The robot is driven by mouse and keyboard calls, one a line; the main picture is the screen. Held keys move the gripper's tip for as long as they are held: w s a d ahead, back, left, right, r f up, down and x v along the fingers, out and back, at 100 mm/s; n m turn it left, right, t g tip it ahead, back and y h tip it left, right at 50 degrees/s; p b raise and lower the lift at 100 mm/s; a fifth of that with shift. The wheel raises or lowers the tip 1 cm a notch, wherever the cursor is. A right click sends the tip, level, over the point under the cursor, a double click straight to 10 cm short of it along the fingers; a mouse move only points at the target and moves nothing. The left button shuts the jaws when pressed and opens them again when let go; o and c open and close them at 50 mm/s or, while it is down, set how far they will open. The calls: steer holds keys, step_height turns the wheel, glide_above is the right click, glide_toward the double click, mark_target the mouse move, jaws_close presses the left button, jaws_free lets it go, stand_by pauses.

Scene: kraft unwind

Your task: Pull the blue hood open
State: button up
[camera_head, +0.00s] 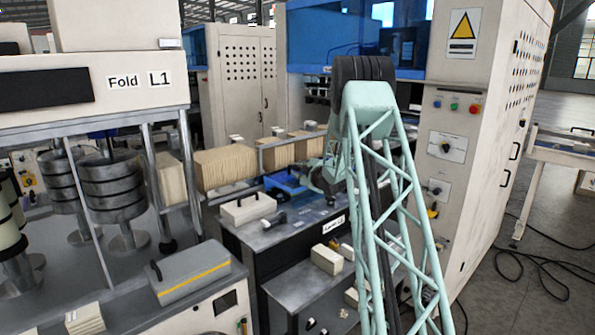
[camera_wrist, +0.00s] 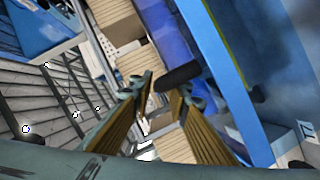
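The blue hood (camera_head: 325,40) is a translucent blue panel across the upper part of the large cream machine at the back, partly hidden behind my arm. In the wrist view its blue frame (camera_wrist: 218,75) runs diagonally through the upper right. A dark rounded bar that looks like a handle (camera_wrist: 180,77) lies beside the blue frame, close to my fingertips. My gripper (camera_wrist: 163,88) is open, with a gap between its two fingers and the bar at the gap's far end. I cannot tell whether a finger touches it. In the head view the gripper is mostly hidden by my arm.
Rows of kraft-brown stacks (camera_head: 225,167) run along the line behind the fold unit (camera_head: 90,85). A black bench (camera_head: 275,240) with white and grey boxes stands below. The machine's control panel (camera_head: 457,105) is close to the right of my arm. Cables lie on the right floor.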

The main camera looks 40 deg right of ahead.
steer(key=shift+w, duration=0.1)
steer(key=shift+c, duration=0.5)
jaws_close()
steer(key=shift+d, duration=0.2)
